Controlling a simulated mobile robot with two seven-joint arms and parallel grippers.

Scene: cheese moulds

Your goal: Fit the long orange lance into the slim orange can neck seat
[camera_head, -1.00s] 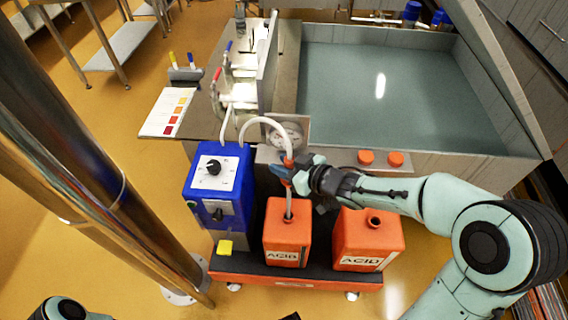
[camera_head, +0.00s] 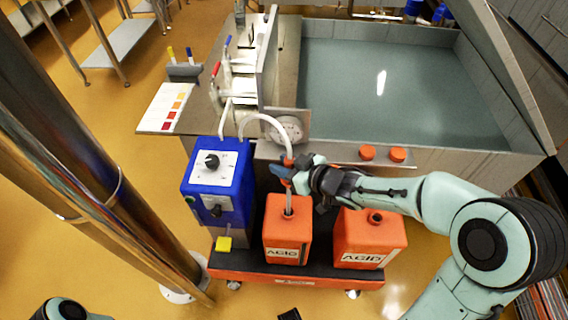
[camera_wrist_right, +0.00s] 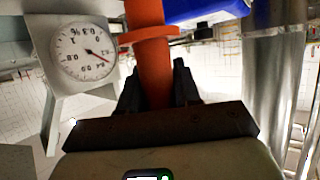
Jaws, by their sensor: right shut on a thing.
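My right gripper (camera_head: 290,174) is shut on the orange lance (camera_head: 289,162) above the slim orange can (camera_head: 287,235). The lance's thin grey tube (camera_head: 289,199) runs down to the open neck at the can's top; its lower end is hidden there. The orange head of the lance stays above the neck, apart from it. In the right wrist view, the orange lance (camera_wrist_right: 151,68), with a wider collar (camera_wrist_right: 148,36), stands between the dark fingers of the gripper (camera_wrist_right: 157,82). My left gripper is not in view.
A wider orange can (camera_head: 368,240) stands to the right on the same trolley (camera_head: 310,278). A blue pump box (camera_head: 217,185) stands left, its white hose (camera_head: 262,119) arching to the lance. Two orange caps (camera_head: 382,154) lie on the ledge by the tank (camera_head: 400,95). A gauge (camera_wrist_right: 83,51) stands close by.

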